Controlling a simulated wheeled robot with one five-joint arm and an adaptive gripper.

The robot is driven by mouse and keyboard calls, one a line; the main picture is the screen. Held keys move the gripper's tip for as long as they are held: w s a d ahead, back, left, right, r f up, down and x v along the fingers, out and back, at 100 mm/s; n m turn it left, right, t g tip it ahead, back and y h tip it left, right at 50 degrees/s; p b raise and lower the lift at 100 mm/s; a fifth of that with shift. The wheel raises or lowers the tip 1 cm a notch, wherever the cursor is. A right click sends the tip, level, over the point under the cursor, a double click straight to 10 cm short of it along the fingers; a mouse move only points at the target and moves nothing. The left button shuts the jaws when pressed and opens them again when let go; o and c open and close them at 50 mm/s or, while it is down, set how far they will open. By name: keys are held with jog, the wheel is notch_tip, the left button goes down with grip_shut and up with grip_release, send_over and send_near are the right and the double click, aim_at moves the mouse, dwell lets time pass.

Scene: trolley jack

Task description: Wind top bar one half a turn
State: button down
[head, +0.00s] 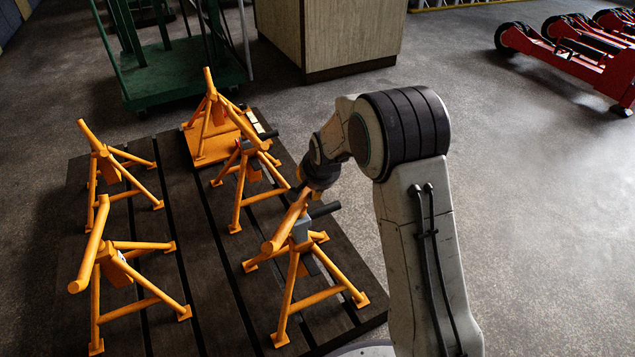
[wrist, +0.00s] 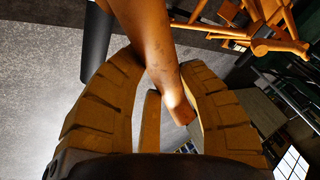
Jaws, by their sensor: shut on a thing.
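The orange top bar (head: 284,226) lies across the head of the nearest right-hand jack stand (head: 292,290). My gripper (head: 308,190) is at the bar's far end, shut on it. In the wrist view the bar (wrist: 150,45) passes between the two curved fingers of my gripper (wrist: 163,75), and its end shows inside them. The exact finger contact is hidden in the head view by my wrist.
Several similar orange stands, such as the near left one (head: 118,280), share the dark slatted pallet (head: 215,290). A green trolley (head: 180,75) and a wooden cabinet (head: 345,35) stand behind. Red trolley jacks (head: 575,60) are at the far right. Floor to the right is clear.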

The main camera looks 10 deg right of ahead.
jog(key=c, duration=0.7)
grip_release()
jog(key=v, duration=1.2)
